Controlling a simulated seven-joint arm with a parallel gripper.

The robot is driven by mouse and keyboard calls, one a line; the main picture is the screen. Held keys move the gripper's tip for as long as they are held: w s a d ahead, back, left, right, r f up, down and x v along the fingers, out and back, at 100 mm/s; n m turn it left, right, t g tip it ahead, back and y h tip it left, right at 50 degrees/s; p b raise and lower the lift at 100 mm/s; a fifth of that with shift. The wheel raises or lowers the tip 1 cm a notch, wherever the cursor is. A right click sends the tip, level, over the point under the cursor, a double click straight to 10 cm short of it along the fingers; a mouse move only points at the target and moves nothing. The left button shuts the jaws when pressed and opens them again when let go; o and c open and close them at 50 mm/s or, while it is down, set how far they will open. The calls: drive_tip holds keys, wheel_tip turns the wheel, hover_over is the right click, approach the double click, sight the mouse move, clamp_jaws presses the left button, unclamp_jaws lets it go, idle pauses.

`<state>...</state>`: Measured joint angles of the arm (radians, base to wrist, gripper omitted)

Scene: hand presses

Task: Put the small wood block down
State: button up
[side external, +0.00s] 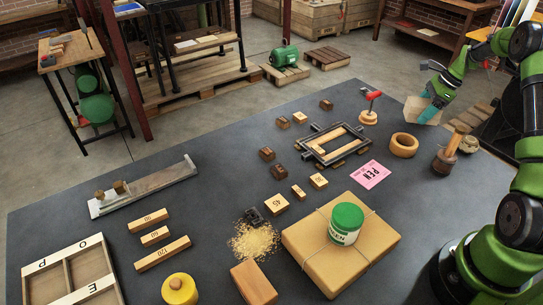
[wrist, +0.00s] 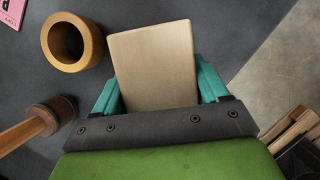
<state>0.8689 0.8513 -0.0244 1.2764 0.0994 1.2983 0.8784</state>
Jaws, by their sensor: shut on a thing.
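The small wood block (wrist: 154,65) is a pale, flat-faced piece held between the two teal fingers of my gripper (wrist: 158,92) in the wrist view. My gripper (side external: 430,99) is shut on it. In the side view the block (side external: 421,111) hangs at the fingertips near the right end of the dark table (side external: 90,240). It looks tilted and apart from the tabletop, though its exact height is hard to judge. The fingers partly cover its sides.
A wooden ring (side external: 404,145) and a mallet (side external: 445,155) stand close to the block. A red-handled tool (side external: 370,108) is to its left. A pink card (side external: 369,174) and a metal frame (side external: 333,143) lie farther left. The table's edge is close by on the right.

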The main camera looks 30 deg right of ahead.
drive_tip(key=shift+f, duration=1.75)
drive_tip(key=shift+f, duration=0.1)
drive_tip(key=o, duration=1.2)
drive_tip(key=shift+c, duration=0.2)
